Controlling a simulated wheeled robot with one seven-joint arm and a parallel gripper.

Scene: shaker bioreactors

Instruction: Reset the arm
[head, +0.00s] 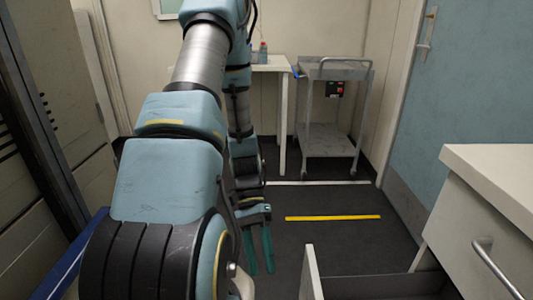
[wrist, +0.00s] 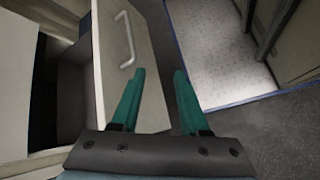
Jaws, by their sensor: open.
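My gripper (head: 259,250) hangs low over the dark floor in the head view, its two green fingers pointing down. My blue and grey arm fills the left and middle of that view. In the wrist view my gripper (wrist: 156,95) has its fingers apart with nothing between them. Behind the fingers there, a pale drawer front (wrist: 128,75) with a metal handle shows at left. The fingers look apart from it, though the exact gap is hard to tell.
At right in the head view stands a white cabinet (head: 495,195) with a pulled-out drawer (head: 312,275) at the bottom. A metal trolley (head: 335,70) and a white table (head: 270,66) stand at the back. Floor with a yellow strip (head: 333,217) is clear between.

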